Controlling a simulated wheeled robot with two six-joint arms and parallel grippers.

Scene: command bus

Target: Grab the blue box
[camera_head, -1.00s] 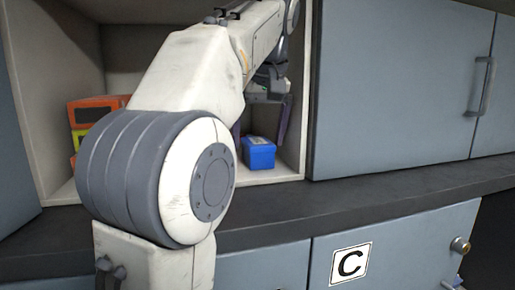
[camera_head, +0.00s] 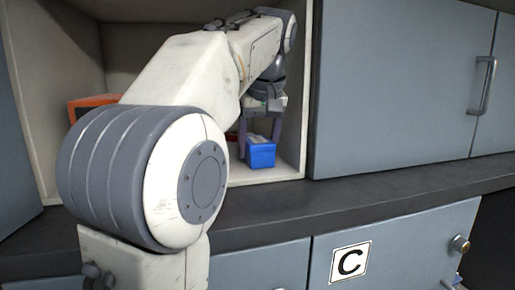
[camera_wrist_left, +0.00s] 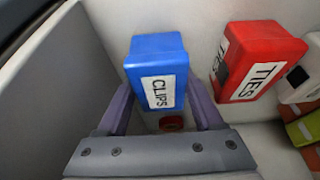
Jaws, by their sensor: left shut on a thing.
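The blue box (camera_head: 261,156) sits in the open cubby at its lower right. In the left wrist view the blue box (camera_wrist_left: 155,50) carries a white label reading CLIPS. My left gripper (camera_head: 259,137) reaches into the cubby from above, with its purple fingers on either side of the box. In the left wrist view my left gripper (camera_wrist_left: 160,97) is shut on the blue box, one finger at each side. My left arm hides much of the cubby in the head view. My right gripper is not in view.
A red box (camera_wrist_left: 265,62) labelled TIES stands beside the blue box, with a white box (camera_wrist_left: 302,78) and a green one (camera_wrist_left: 304,127) further right. An orange box (camera_head: 90,106) is at the cubby's left. A closed grey cabinet door (camera_head: 400,90) borders the cubby's right.

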